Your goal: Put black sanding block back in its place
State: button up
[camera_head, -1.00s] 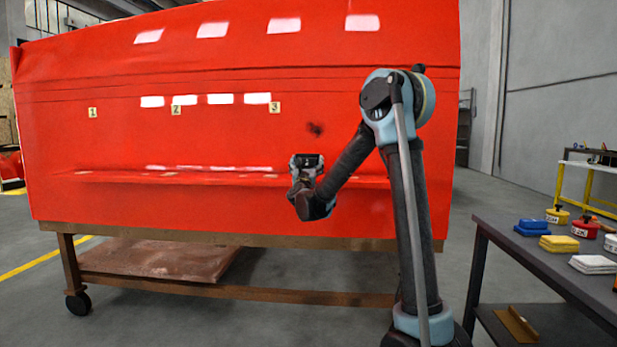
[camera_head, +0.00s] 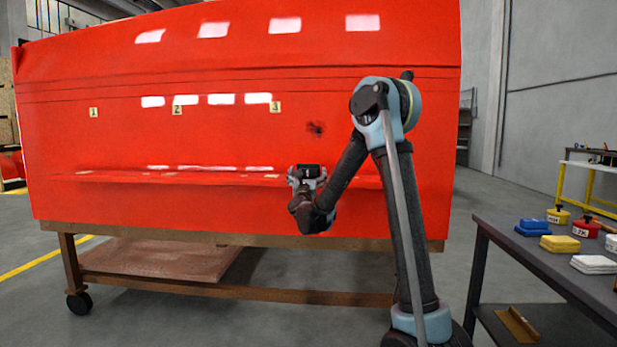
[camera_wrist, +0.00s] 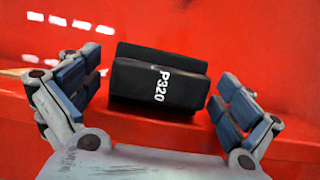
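The black sanding block (camera_wrist: 160,84), marked P320, is between the spread fingers of my gripper (camera_wrist: 158,98) in the wrist view. Narrow red gaps show beside it, so the fingers look open and apart from it. The block seems to sit on the red ledge, but its underside is not clear. In the head view, the dark block (camera_head: 308,170) shows between the fingers of my gripper (camera_head: 307,178), in front of the red nosecone (camera_head: 220,130). A side table (camera_head: 545,262) at the right holds blue (camera_head: 532,228), yellow (camera_head: 560,243) and white (camera_head: 594,264) blocks.
Number tags 1 (camera_head: 93,112), 2 (camera_head: 177,110) and 3 (camera_head: 275,107) are on the nosecone. A dark smudge (camera_head: 316,129) is above my gripper. A wooden wheeled frame (camera_head: 240,290) carries the nosecone. Yellow and red containers stand at the table's back.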

dwell(0.3)
jog(key=v, duration=1.2)
